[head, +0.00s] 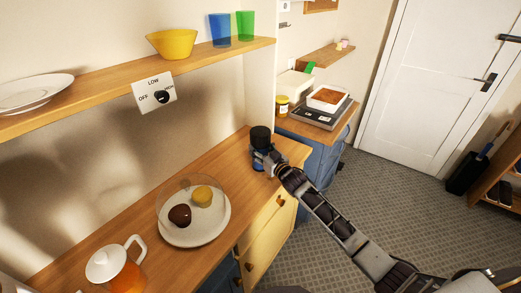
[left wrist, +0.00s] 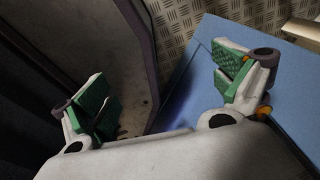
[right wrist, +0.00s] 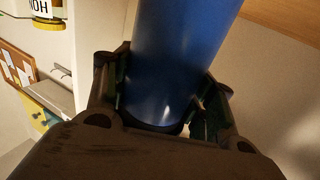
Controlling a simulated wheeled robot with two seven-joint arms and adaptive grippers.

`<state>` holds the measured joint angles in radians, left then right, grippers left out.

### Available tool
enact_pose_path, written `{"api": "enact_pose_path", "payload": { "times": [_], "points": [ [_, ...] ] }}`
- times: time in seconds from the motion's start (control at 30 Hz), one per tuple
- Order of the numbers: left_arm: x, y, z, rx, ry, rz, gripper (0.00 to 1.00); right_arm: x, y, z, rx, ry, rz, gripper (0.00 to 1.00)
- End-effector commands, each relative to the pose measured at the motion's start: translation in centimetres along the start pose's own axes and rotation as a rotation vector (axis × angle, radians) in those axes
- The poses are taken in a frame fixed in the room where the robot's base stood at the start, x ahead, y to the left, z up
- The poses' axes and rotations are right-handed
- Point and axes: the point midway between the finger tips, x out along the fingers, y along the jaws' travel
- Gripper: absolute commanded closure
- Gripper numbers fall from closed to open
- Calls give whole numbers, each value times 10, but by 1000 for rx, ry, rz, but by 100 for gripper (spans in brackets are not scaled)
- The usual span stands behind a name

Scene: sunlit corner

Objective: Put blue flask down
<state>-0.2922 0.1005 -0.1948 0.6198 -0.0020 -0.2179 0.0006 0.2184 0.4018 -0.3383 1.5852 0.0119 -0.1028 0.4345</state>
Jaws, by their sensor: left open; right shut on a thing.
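The blue flask (head: 260,137) stands upright at the far right end of the wooden counter in the head view, with a dark cap on top and a little blue low down. My right gripper (head: 267,158) is around it from the right and covers part of it. In the right wrist view, the flask's blue body (right wrist: 180,50) sits between the two fingers of my right gripper (right wrist: 162,105). I cannot tell whether its base touches the counter. My left gripper (left wrist: 165,100) is open and empty in the left wrist view, away from the flask.
The counter (head: 218,162) also bears a plate with two cakes under a clear dome (head: 175,197) and an orange teapot (head: 117,268). A shelf (head: 115,95) above holds a yellow bowl (head: 172,43) and two cups. A blue panel (left wrist: 280,85) lies near my left gripper.

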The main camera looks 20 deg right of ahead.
Motion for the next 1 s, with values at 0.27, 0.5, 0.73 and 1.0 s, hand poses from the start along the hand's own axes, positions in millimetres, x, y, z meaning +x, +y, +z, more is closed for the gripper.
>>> {"api": "enact_pose_path", "payload": {
  "times": [0.27, 0.5, 0.73, 1.0],
  "points": [
    [0, -1, 0, 0, 0, -1, 4, 0, 0, 2, 0, -1, 0, 23],
    [0, -1, 0, 0, 0, -2, 4, 0, 0, 1, 0, 0, 0, 23],
    [-1, -1, 0, 0, 0, -1, 4, -1, 0, -1, 0, 0, 0, 23],
    [0, -1, 0, 0, 0, -1, 4, -16, 0, 0, 1, -1, 0, 23]
  ]
}}
